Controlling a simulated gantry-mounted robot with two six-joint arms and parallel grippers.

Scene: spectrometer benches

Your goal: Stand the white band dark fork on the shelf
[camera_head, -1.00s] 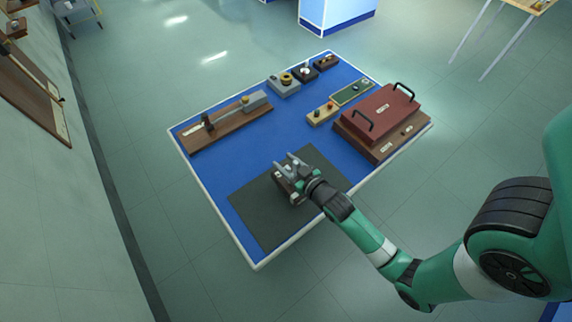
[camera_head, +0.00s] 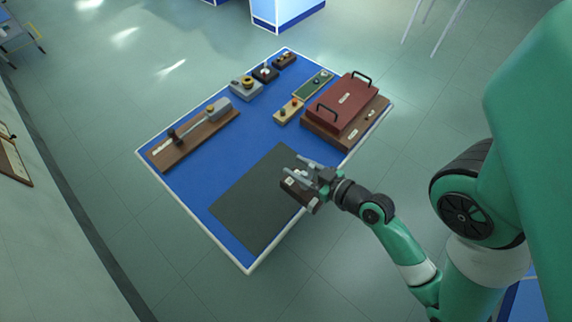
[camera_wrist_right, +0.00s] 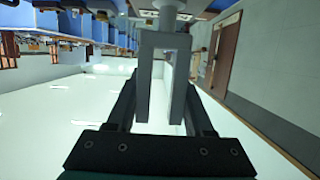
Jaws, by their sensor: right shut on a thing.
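My right gripper (camera_head: 308,170) is shut on a grey, U-shaped fork (camera_wrist_right: 164,60), which shows between its fingers in the wrist view with its stem at the top of the picture. In the head view a dark brown box with a white patch (camera_head: 299,193) is at the gripper's tip, above the right edge of the dark mat (camera_head: 250,205); it looks like the fork's base, but the join is unclear. A white band cannot be made out. A wooden board (camera_head: 12,155) is at the far left wall; I cannot tell if it is the shelf. My left gripper is out of view.
The blue bench (camera_head: 212,170) holds a long wooden apparatus (camera_head: 195,138) at left, small devices (camera_head: 246,88) at the back, and a dark red case with black handles (camera_head: 347,103) at right. The mat looks bare. Open floor surrounds the bench.

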